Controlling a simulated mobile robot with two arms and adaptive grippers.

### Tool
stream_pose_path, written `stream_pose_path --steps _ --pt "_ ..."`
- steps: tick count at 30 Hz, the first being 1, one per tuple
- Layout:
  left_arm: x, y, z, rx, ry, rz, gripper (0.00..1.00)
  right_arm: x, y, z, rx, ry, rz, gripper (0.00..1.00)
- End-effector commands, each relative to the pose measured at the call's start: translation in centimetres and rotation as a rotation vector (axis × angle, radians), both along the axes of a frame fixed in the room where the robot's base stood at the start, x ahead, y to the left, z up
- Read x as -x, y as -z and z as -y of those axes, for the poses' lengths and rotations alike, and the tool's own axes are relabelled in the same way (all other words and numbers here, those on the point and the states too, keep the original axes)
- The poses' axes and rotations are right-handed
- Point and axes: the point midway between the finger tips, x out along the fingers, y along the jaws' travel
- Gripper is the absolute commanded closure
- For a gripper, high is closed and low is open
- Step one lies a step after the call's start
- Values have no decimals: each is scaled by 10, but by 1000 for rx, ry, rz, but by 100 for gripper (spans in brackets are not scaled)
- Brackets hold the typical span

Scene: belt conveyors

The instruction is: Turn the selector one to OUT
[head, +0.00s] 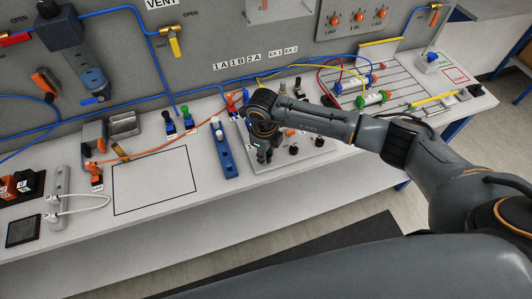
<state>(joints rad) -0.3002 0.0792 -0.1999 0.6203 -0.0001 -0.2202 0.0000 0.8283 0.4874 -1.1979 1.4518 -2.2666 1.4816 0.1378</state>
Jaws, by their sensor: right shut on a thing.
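A light grey plate (310,157) lies on the bench, with dark selector knobs (293,150) on it. Another knob (318,141) sits further right. My right gripper (265,157) points down over the left part of this plate. It is shut on the leftmost selector, which its fingers and wrist mostly hide. I cannot read which way that selector points, nor any mark beside it. My left gripper is not in view.
A blue rail with a white knob (223,152) stands just left of the plate. Wires and coloured connectors (375,98) lie behind at right. A grey wall panel with orange indicators (357,17) rises behind. A black-outlined area (152,180) of the bench is clear.

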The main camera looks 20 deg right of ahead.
Motion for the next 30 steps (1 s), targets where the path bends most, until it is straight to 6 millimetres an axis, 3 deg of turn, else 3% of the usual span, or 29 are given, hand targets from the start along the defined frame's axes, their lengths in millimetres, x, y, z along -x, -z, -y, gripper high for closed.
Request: stream_pose_path --steps 11,30 --pt "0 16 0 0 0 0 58 0 2 0 0 201 0 100" --pt "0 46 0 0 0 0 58 -2 2 0 0 783 0 100"
